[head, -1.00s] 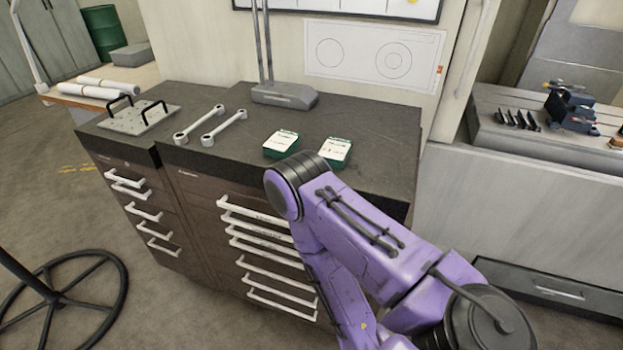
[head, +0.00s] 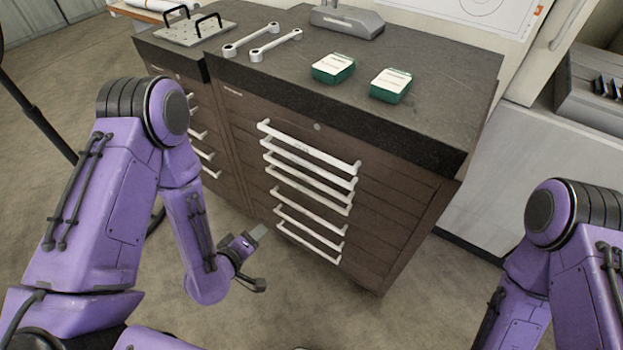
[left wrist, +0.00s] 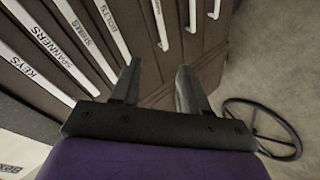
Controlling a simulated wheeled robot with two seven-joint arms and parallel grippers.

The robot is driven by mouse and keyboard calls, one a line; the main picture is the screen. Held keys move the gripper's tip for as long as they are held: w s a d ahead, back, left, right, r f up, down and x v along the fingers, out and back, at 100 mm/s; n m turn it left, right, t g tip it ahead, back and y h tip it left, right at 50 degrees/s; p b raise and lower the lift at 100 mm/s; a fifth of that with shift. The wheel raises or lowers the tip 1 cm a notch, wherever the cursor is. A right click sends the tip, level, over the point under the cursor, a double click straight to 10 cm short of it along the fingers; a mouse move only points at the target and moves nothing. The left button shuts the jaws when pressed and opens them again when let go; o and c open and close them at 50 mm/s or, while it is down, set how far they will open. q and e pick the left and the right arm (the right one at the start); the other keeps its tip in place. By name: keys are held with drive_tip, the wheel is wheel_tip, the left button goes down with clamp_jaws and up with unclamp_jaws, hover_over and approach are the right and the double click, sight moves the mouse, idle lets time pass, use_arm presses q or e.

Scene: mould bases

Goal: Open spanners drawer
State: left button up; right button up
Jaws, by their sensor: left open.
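The dark brown cabinet (head: 400,185) has a stack of drawers with long white handles, all of which look shut. Labels are too small to read in the head view. In the left wrist view, the spanners drawer's handle (left wrist: 52,47) carries the word SPANNERS, beside the KEYS handle (left wrist: 25,69). My left gripper (head: 256,234) is open and empty, low in front of the cabinet, left of the lower handles and apart from them. Its two fingers (left wrist: 157,85) show spread in the left wrist view. My right arm shows at the lower right edge; its gripper is out of view.
A second drawer column (head: 205,150) is partly behind my left arm. A wheel-shaped base (left wrist: 265,128) stands on the floor. Floor before the cabinet is open.

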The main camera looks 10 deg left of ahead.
use_arm(q)
drive_tip(key=w+d+r+n+t+h+b, duration=0.2)
drive_tip(key=w+r+t, duration=0.1)
drive_tip(key=w, duration=0.2)
drive_tip(key=n+t+h, duration=0.1)
drive_tip(key=t+h, duration=0.2)
approach(302, 164)
drive_tip(key=p+x, duration=0.1)
drive_tip(key=x, duration=0.6)
drive_tip(key=shift+w+d+r+p, duration=0.15)
drive_tip(key=shift+w+p, duration=0.05)
drive_tip(key=shift+p, duration=0.2)
drive_tip(key=shift+w+d, duration=0.15)
drive_tip(key=shift+w, duration=0.15)
use_arm(e)
wheel_tip(302, 164, down, 2)
drive_tip(key=shift+w+f, duration=0.1)
use_arm(q)
clamp_jaws()
